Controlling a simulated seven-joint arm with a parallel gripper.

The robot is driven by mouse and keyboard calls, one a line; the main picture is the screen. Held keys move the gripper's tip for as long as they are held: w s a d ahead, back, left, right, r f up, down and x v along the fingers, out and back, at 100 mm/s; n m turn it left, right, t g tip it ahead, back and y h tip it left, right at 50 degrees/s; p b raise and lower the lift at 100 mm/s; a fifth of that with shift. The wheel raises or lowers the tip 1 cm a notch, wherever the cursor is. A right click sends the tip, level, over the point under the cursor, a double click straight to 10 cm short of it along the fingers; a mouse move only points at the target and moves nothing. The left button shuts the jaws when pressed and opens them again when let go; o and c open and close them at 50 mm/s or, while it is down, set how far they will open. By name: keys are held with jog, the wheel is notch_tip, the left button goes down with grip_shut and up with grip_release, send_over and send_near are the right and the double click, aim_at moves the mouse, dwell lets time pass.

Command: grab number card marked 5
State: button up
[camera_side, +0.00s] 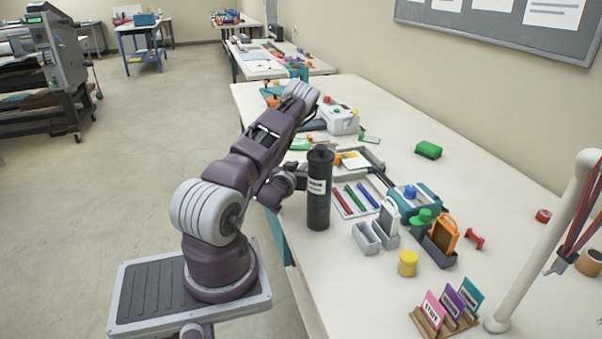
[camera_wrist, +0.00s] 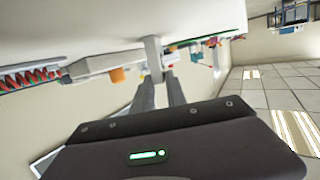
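My gripper (camera_wrist: 161,84) shows in the wrist view as two grey fingers with a gap between them. The fingers look apart, and I see no card between them. A light grey upright piece shows just beyond the tips; I cannot tell whether it touches them. In the side view my wrist is folded low beside the black cylinder (camera_side: 318,205), and the fingers cannot be made out. I can read no 5 on any card. A small green-and-white card (camera_side: 370,137) and a white card (camera_side: 355,160) lie farther back on the table.
Pink, purple and teal cards stand in a wooden holder (camera_side: 430,322) at the front. A tray of pens (camera_side: 343,204), grey bins (camera_side: 366,238), a yellow jar (camera_side: 408,263) and a lamp post (camera_side: 545,240) crowd the table (camera_side: 500,170). Bare table surrounds the green block (camera_side: 428,150).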

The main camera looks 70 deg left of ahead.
grip_shut()
